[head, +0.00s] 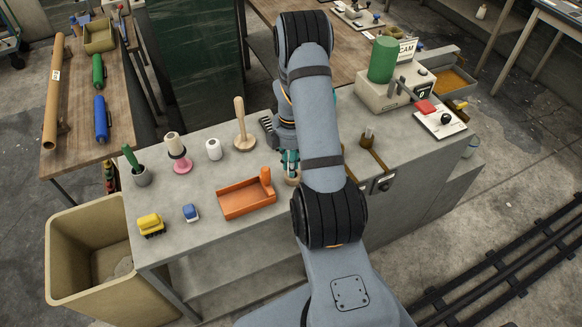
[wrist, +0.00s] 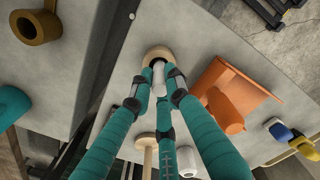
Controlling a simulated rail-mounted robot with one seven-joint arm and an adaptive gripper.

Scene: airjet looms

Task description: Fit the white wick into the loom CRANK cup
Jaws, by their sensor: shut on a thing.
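My gripper (wrist: 160,88), with its teal fingers, is shut on a small white piece, the white wick (wrist: 158,70). The wick's end lies over the opening of a round tan wooden cup (wrist: 157,54) on the grey bench. I cannot tell whether the wick is inside the cup or just above it. In the head view my gripper (head: 290,160) points down at the tan cup (head: 293,180), and my arm hides part of this area. The wick cannot be made out there. No CRANK label is readable.
An orange tray (head: 245,197) lies left of the cup. A wooden peg stand (head: 242,130), a white roll (head: 213,149) and a pink-based spool (head: 178,155) stand behind it. Blue (head: 191,213) and yellow (head: 151,225) pieces lie near the front edge. A brown holder (head: 367,135) stands right.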

